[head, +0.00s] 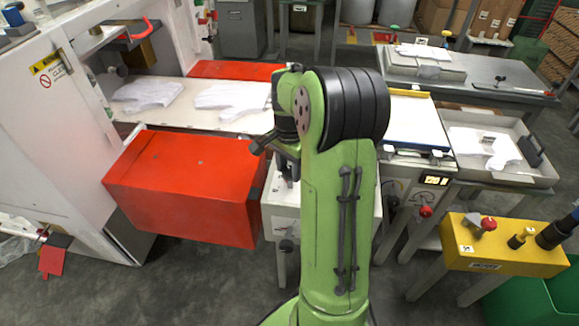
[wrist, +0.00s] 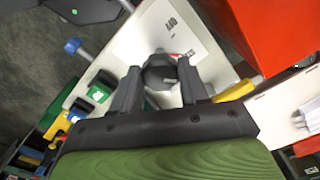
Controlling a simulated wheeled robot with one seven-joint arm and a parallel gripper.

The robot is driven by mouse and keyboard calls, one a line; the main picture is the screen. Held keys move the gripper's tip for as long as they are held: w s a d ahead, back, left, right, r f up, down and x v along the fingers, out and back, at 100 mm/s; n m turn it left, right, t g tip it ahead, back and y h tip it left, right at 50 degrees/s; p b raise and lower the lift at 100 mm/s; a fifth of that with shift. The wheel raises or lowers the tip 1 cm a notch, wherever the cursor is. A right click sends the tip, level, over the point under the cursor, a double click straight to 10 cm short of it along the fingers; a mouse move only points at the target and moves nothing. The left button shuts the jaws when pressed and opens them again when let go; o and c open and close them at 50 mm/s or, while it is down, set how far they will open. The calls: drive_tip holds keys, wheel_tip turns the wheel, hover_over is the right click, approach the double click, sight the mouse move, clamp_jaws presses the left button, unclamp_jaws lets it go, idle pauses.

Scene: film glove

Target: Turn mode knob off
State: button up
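A dark grey knob (wrist: 160,72) stands on a white panel (wrist: 132,44) in the wrist view. Printed lettering and a small red mark lie beside it. My gripper (wrist: 159,66) has one finger on each side of the knob, very close to it. I cannot tell whether the fingers press on the knob or leave a thin gap. The panel's white box also shows in the head view (head: 281,212), partly behind my green arm. The knob and my fingertips are hidden there.
A large red box (head: 185,185) stands just left of the white box. White gloves (head: 235,97) lie on the white bed behind. A yellow control box (head: 500,255) stands at the right. Green, blue and yellow parts (wrist: 95,90) sit left of the knob in the wrist view.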

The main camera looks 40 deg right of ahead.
drive_tip(key=c, duration=0.4)
drive_tip(key=shift+c, duration=0.2)
drive_tip(key=shift+r+n, duration=0.1)
drive_tip(key=shift+n, duration=0.2)
drive_tip(key=shift+n+p, duration=0.9)
drive_tip(key=n+p, duration=0.2)
drive_tip(key=n, duration=0.1)
drive_tip(key=shift+n, duration=0.3)
drive_tip(key=n+p, duration=0.2)
drive_tip(key=n, duration=0.4)
drive_tip(key=o, duration=1.1)
drive_tip(key=shift+s, duration=0.1)
drive_tip(key=shift+c, duration=0.2)
